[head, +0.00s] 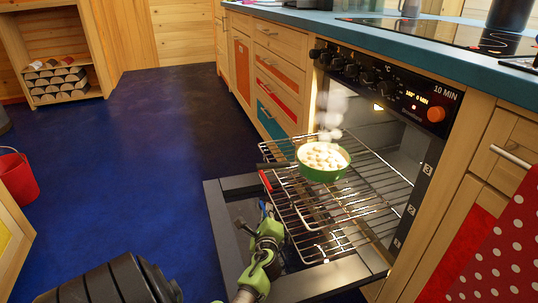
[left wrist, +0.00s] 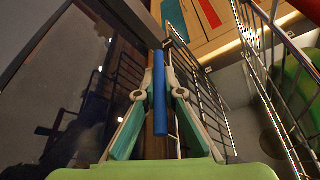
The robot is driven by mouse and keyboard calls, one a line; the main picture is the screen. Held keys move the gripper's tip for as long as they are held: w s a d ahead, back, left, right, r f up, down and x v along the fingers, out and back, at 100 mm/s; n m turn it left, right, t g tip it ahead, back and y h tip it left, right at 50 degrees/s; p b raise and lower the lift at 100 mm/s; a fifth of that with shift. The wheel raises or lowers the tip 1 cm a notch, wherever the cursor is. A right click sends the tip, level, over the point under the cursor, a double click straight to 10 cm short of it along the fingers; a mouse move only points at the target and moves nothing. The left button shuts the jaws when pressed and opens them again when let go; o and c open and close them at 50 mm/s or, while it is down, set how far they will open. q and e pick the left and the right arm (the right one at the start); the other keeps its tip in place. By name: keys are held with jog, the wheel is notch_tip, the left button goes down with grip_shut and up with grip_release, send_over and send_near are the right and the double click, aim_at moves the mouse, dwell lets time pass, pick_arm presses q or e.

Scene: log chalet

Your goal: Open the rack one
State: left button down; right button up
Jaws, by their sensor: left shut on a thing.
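The oven (head: 365,110) stands open, with its door (head: 228,240) folded down. Wire racks (head: 345,205) stick out above the door at more than one height. The level numbers 3, 2 and 1 run down the right side of the opening, with 1 lowest. My left gripper (head: 266,222) is at the front of the lower rack, over the door. In the left wrist view, my left gripper (left wrist: 160,85) is shut on a blue handle (left wrist: 159,115), which stands between its fingers. My right gripper is not in view.
A steaming green pan (head: 322,170) of pale round food sits on an upper rack, near a red handle (head: 265,181). Drawers (head: 277,75) stand left of the oven. The blue floor (head: 140,150) is clear at left, with a red bucket (head: 17,178) at its edge.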

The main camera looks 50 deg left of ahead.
pick_arm(q)
jog(key=c, duration=2.1)
grip_release()
jog(key=shift+w+r, duration=0.1)
jog(key=shift+r, duration=0.45)
jog(key=shift+c, duration=0.2)
jog(key=shift+f, duration=0.15)
jog(key=v, duration=1.2)
jog(key=shift+f, duration=0.1)
jog(key=shift+f, duration=0.1)
